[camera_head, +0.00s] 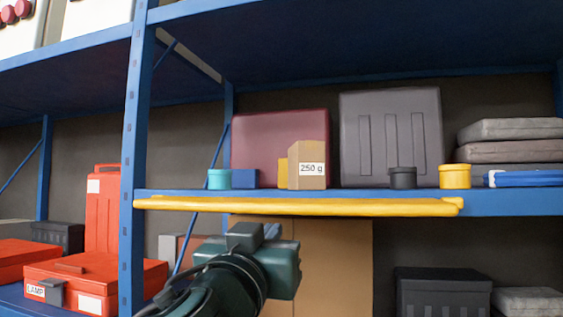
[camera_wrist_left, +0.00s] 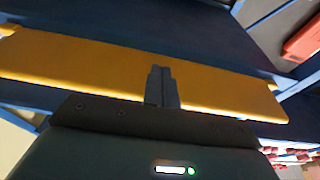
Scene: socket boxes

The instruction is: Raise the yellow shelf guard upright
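The yellow shelf guard (camera_head: 300,207) runs along the front edge of the middle blue shelf. In the head view it shows as a thin, nearly level bar, seen almost edge-on, not upright. In the left wrist view the guard (camera_wrist_left: 90,68) shows as a broad flat yellow panel across the picture. My left gripper (camera_head: 270,232) is just below the guard, left of its middle, pointing away from the head camera. In the left wrist view its fingers (camera_wrist_left: 161,72) are together and overlap the panel, with nothing visible between them. Whether they touch it I cannot tell. My right gripper is out of view.
On the shelf (camera_head: 520,202) behind the guard stand a teal tin (camera_head: 219,179), a box marked 250 g (camera_head: 308,168), a dark tin (camera_head: 402,178) and a yellow tin (camera_head: 455,176). A blue post (camera_head: 133,150) stands at the left end. A cardboard panel (camera_head: 335,265) is below.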

